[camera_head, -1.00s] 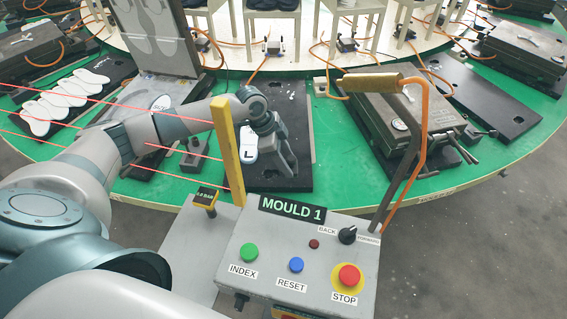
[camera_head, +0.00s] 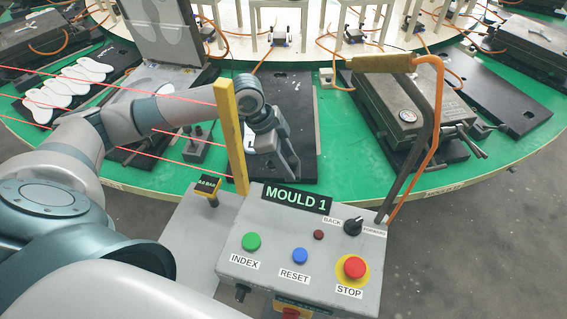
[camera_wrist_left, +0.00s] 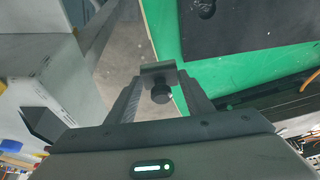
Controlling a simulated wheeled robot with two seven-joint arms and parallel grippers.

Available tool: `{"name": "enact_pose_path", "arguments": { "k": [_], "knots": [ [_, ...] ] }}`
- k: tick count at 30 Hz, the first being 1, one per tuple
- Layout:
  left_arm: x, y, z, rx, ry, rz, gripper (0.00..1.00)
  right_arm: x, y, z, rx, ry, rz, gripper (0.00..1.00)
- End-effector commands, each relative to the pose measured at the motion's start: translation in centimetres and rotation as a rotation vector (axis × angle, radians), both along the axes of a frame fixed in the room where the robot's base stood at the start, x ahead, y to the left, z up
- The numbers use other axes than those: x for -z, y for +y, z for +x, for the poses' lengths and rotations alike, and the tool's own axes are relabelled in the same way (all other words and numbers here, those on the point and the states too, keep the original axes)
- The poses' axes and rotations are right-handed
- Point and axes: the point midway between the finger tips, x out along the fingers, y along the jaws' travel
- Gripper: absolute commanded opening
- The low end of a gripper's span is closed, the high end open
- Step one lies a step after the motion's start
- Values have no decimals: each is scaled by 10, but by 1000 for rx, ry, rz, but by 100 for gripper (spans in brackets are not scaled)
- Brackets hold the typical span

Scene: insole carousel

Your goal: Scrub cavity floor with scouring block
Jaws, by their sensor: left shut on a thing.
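My left gripper (camera_head: 290,168) points down over the front part of a black board on the green table. In the left wrist view its fingers (camera_wrist_left: 158,92) are shut on a small dark block with a round knob (camera_wrist_left: 159,94), which looks like the scouring block. The block is hidden in the head view. The open mould stands to the left, its grey lid (camera_head: 165,30) raised. Its pale lower plate (camera_head: 165,82) lies partly behind my left arm, so the cavity floor is mostly hidden. My right gripper is not in view.
A yellow post (camera_head: 231,130) stands close in front of my left wrist, with red beams running left from it. The MOULD 1 control box (camera_head: 300,245) is in front. A closed mould (camera_head: 400,105) sits to the right. The black board (camera_head: 302,100) is mostly bare.

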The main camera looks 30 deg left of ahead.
Motion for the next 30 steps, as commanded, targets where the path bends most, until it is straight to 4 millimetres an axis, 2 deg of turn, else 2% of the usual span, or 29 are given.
{"name": "enact_pose_path", "arguments": {
  "k": [6, 7, 9, 20, 26, 30],
  "knots": [
    [0, 0, 0, 0, 0, 0, 22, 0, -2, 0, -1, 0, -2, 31],
    [0, 0, 0, 0, 0, -1, 42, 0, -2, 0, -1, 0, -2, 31],
    [0, 0, 0, 0, 0, 0, 29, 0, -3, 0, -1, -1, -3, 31],
    [-8, -6, 1, -43, -1, -1, 29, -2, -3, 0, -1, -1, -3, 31],
    [-28, -18, 4, -159, -5, -2, 29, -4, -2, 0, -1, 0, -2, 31],
    [-48, -29, 7, -284, -6, -3, 29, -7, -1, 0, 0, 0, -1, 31]
  ]
}}
